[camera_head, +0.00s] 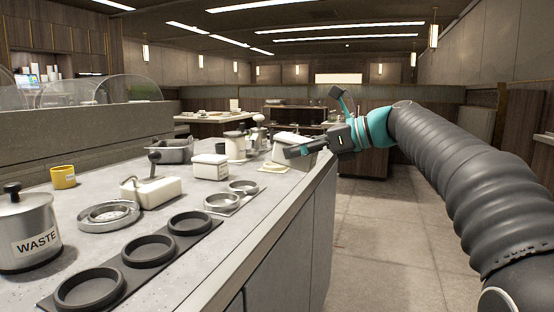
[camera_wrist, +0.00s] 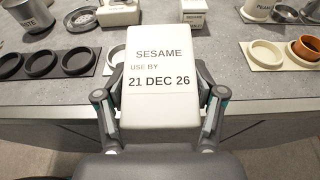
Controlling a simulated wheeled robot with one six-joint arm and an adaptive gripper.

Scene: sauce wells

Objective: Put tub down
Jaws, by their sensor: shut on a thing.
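My gripper (camera_head: 304,149) is at the right edge of the counter in the head view. It is shut on a white tub (camera_wrist: 161,75), with one finger on each side of it in the wrist view. The tub's label reads SESAME, USE BY 21 DEC 26. In the head view the tub (camera_head: 293,137) is partly hidden by the gripper. The wrist view shows the tub in front of the counter's edge; whether it touches anything is unclear. Another white tub (camera_wrist: 193,12) labelled SESAME stands on the counter (camera_head: 65,215); the head view also shows it (camera_head: 209,168).
Several black wells (camera_head: 149,251) line the counter's near edge. Silver wells (camera_head: 222,202) lie beyond them. Cream wells (camera_wrist: 265,54), one holding a brown cup (camera_wrist: 306,48), are at right in the wrist view. A WASTE pot (camera_head: 27,232) and yellow cup (camera_head: 63,177) stand at left.

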